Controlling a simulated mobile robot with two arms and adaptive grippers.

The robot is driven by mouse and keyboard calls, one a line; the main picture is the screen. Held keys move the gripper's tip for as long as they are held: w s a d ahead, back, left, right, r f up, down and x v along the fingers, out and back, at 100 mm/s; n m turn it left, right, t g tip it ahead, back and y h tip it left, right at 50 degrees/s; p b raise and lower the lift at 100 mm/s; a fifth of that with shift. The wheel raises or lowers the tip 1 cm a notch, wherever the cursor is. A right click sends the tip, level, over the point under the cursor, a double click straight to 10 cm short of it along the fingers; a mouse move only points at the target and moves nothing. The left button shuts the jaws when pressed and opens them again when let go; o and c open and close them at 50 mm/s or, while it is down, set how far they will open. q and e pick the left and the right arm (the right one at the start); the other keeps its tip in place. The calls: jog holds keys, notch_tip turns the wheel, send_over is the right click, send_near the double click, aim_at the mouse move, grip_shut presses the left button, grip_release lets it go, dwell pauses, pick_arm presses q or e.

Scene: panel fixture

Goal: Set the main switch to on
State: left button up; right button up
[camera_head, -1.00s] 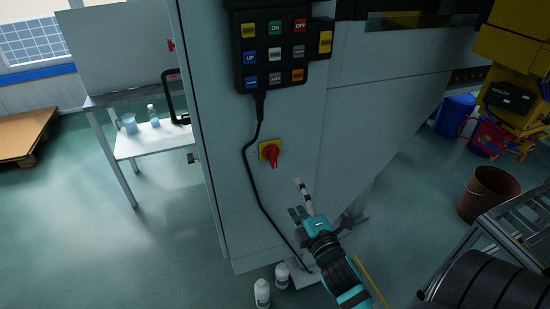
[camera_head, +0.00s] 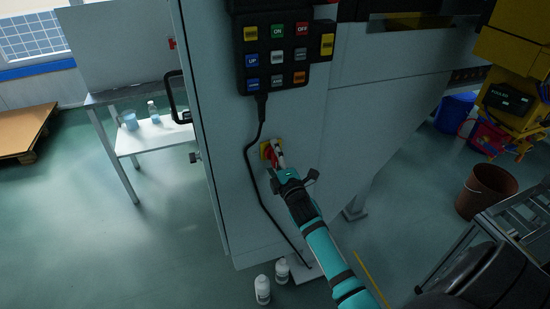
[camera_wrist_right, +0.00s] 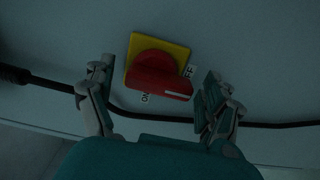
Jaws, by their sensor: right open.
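The main switch is a red rotary knob (camera_wrist_right: 160,76) on a yellow square plate (camera_wrist_right: 139,44), fixed to the grey cabinet front. In the right wrist view the knob's white mark lies toward the "OFF" label, and the "ON" label is at the lower left. My right gripper (camera_wrist_right: 153,88) is open, with one finger on each side of the knob and gaps to both. In the head view the right gripper (camera_head: 277,164) partly covers the red knob (camera_head: 268,153). My left gripper is not in view.
A black button panel (camera_head: 274,68) hangs above the switch, and its cable (camera_head: 248,160) runs down beside it. Two white bottles (camera_head: 262,289) stand on the floor below. A small white table (camera_head: 150,139) is at the left and a brown bucket (camera_head: 487,191) at the right.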

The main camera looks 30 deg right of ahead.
jog(key=c, duration=1.2)
jog(key=shift+o, duration=0.2)
jog(key=shift+m, duration=0.4)
jog(key=m+p, duration=0.1)
jog(key=m, duration=0.2)
jog(key=shift+a+m, duration=0.1)
jog(key=shift+m, duration=0.3)
jog(key=m+p, duration=0.1)
jog(key=m, duration=0.3)
jog(key=shift+a+r+m, duration=0.1)
jog(key=shift+a+m, duration=0.05)
jog(key=shift+m, duration=0.15)
jog(key=m+p, duration=0.1)
jog(key=m, duration=0.3)
jog(key=shift+w+r+p, duration=0.1)
jog(key=shift+p, duration=0.2)
jog(key=m+p, duration=0.1)
jog(key=m, duration=0.3)
jog(key=shift+a+m, duration=0.1)
jog(key=shift+m, duration=0.5)
